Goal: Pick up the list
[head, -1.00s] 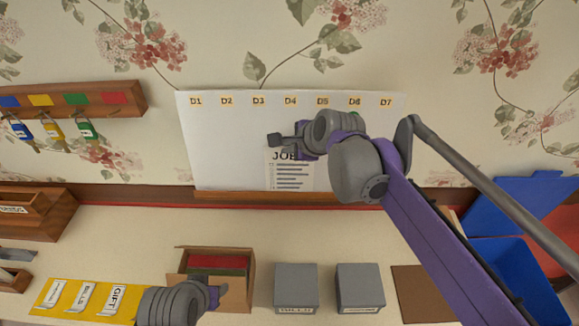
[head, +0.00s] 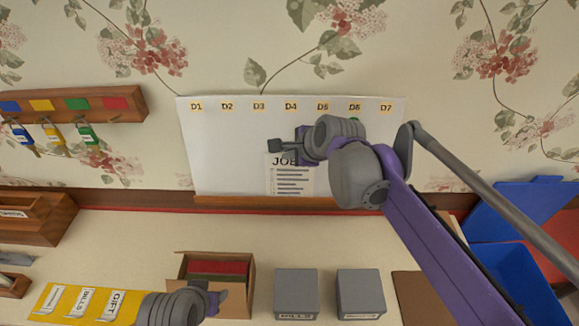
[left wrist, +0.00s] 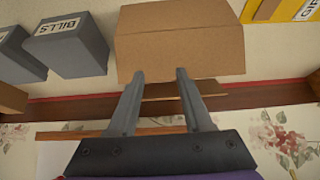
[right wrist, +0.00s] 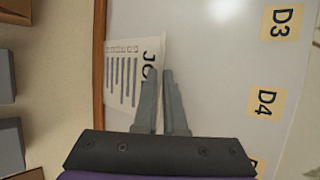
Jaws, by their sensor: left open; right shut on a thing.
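The list (head: 291,182) is a white sheet headed "JO…" with several dark lines, against the lower part of the white board (head: 225,150). It also shows in the right wrist view (right wrist: 122,75), where my right gripper (right wrist: 166,78) is shut on its top edge. In the head view my right gripper (head: 288,146) is at the sheet's heading and hides part of it; the arm covers its right side. My left gripper (left wrist: 157,75) is open and empty in front of the cardboard box (left wrist: 180,45); in the head view it is at the box's lower right.
The board's wooden ledge (head: 262,201) runs beneath the list. Two grey boxes (head: 296,290) (head: 360,290) stand on the counter. Yellow mat (head: 62,305) with labelled slips lies front left. A key rack (head: 70,105) hangs left; blue bins (head: 505,270) stand right. Counter between is clear.

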